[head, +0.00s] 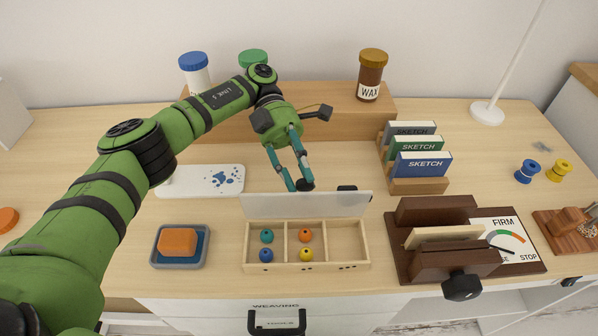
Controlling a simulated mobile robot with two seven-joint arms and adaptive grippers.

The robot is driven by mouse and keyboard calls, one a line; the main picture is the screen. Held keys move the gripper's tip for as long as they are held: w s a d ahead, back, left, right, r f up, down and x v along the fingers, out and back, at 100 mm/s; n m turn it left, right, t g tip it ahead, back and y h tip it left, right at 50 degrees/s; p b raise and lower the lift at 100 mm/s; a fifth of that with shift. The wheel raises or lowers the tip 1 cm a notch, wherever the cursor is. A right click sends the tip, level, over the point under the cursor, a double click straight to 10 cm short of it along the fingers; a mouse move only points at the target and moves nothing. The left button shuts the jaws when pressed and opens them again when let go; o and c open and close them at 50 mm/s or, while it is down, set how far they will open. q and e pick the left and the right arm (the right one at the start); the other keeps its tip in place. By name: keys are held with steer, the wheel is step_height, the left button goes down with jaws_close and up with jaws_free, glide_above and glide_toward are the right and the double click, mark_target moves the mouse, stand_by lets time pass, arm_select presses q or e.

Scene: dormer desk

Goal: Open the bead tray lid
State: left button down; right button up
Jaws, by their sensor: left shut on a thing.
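The bead tray (306,268) is a pale wooden box with three compartments on the desk's front middle. A green and a blue bead lie in the left compartment, an orange and a yellow bead in the middle one, and the right one looks empty. Its translucent lid (270,207) stands raised along the back edge, so the compartments are uncovered. My left gripper (301,185) reaches down behind the tray, its fingertips shut at the lid's top edge. The exact grip is partly hidden by the dark fingertips. My right gripper is out of view.
A sponge dish (153,259) and a paint-spotted white board (185,181) lie left of the tray. A dark wooden clamp (437,266) with a dial and a rack of sketch books (420,185) stand right. A wooden riser (335,125) with jars is behind.

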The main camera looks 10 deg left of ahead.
arm_select(q)
steer(key=c, duration=0.9)
jaws_free()
steer(key=shift+d, duration=0.15)
steer(key=shift+c, duration=0.2)
steer(key=shift+r, duration=0.2)
step_height(320, 180, up, 10)
steer(key=shift+f, duration=0.2)
steer(key=shift+r, duration=0.1)
